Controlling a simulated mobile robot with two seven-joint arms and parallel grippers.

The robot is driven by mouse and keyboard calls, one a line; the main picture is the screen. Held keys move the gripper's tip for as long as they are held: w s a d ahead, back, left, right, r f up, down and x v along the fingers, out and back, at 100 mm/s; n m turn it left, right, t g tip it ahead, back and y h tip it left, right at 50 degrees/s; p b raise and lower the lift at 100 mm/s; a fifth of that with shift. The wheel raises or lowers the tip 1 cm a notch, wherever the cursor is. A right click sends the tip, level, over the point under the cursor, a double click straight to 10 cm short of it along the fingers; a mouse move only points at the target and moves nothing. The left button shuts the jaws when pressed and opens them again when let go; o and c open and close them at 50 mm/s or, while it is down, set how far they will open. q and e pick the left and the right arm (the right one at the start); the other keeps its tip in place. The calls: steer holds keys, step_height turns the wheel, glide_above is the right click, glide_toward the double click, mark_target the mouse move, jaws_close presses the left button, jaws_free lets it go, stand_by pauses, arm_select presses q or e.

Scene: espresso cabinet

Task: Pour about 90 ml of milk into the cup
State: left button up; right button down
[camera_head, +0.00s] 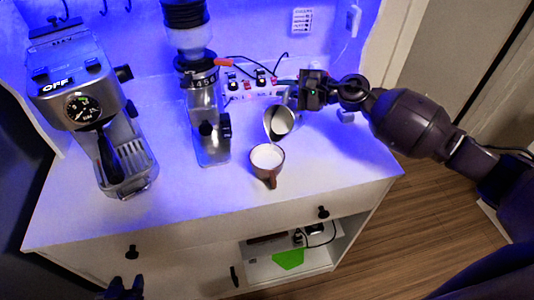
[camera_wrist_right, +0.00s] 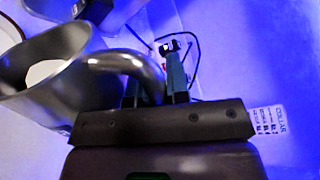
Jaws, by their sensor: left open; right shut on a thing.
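The brown cup (camera_head: 271,173) stands upright on the cabinet top, its handle toward the front edge, with white liquid showing inside. The steel milk jug (camera_head: 280,122) is tilted above and just behind the cup, its lip toward the cup. A thin pale streak seems to run from the lip down to the cup. My right gripper (camera_head: 296,97) is shut on the jug's handle; the right wrist view shows the handle (camera_wrist_right: 128,62) at the fingers (camera_wrist_right: 155,90) and white milk inside the jug (camera_wrist_right: 75,85). My left gripper (camera_head: 124,284) is open and empty, low in front of the cabinet.
An espresso machine (camera_head: 90,105) reading OFF stands at the left. A coffee grinder (camera_head: 208,130) stands left of the cup. A power strip (camera_head: 255,88) with cables lies behind the jug. The cabinet top (camera_head: 335,165) is clear to the right of the cup.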

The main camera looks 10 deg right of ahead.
steer(key=shift+a+r, duration=0.1)
steer(key=shift+s+r+p, duration=0.2)
steer(key=shift+p, duration=0.25)
stand_by(0.4)
